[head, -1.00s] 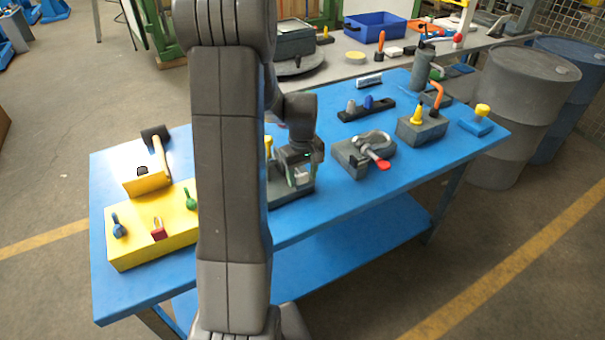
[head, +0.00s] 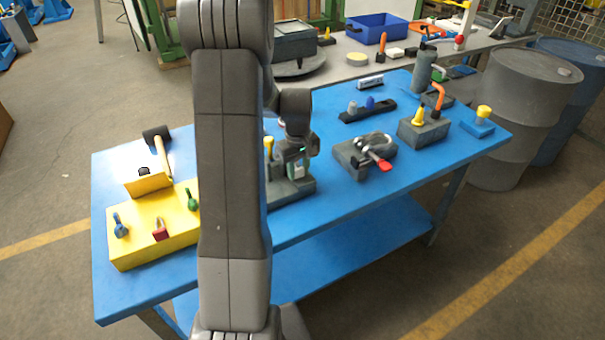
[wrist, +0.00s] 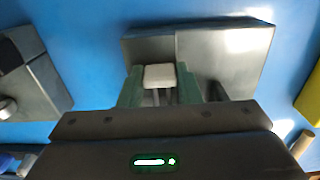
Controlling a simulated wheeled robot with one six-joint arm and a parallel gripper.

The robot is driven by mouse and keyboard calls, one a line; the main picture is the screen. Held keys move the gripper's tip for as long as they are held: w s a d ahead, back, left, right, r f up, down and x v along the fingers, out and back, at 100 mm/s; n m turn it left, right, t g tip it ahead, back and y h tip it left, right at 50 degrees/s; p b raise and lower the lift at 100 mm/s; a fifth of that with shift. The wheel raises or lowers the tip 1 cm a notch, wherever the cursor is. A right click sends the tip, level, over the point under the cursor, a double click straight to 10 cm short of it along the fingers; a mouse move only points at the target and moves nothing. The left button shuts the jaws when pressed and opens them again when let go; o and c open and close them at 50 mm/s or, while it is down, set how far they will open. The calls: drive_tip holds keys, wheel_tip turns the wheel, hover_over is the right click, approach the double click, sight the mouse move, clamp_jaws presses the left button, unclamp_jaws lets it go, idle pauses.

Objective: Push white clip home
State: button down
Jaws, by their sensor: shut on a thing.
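My gripper (head: 297,168) is over the dark grey fixture block (head: 296,190) on the blue table, just right of my arm. In the wrist view, the green fingers of my gripper (wrist: 159,82) are shut on the white clip (wrist: 159,74), a small pale block between the fingertips. The grey fixture block (wrist: 225,62) lies beyond and below the clip in that view. I cannot tell whether the clip touches the block. My arm hides the left part of the fixture in the head view.
A yellow post (head: 268,146) stands close to the left of my gripper. A grey clamp block with a red handle (head: 381,163) sits to the right. A yellow stand (head: 155,238) is at the left. Blue table top (head: 330,205) is bare in front of the fixture.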

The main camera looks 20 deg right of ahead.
drive_tip(key=c, duration=1)
unclamp_jaws()
drive_tip(key=shift+w, duration=0.25)
drive_tip(key=shift+c, duration=0.2)
drive_tip(key=shift+r, duration=0.1)
wheel_tip(320, 180, up, 14)
drive_tip(key=b, duration=0.1)
drive_tip(key=shift+s+f, duration=0.1)
drive_tip(key=shift+f, duration=0.15)
wheel_tip(320, 180, down, 14)
drive_tip(key=shift+r+p, duration=0.1)
drive_tip(key=shift+p, duration=0.45)
drive_tip(key=shift+s+d+r, duration=0.1)
drive_tip(key=shift+s, duration=1.15)
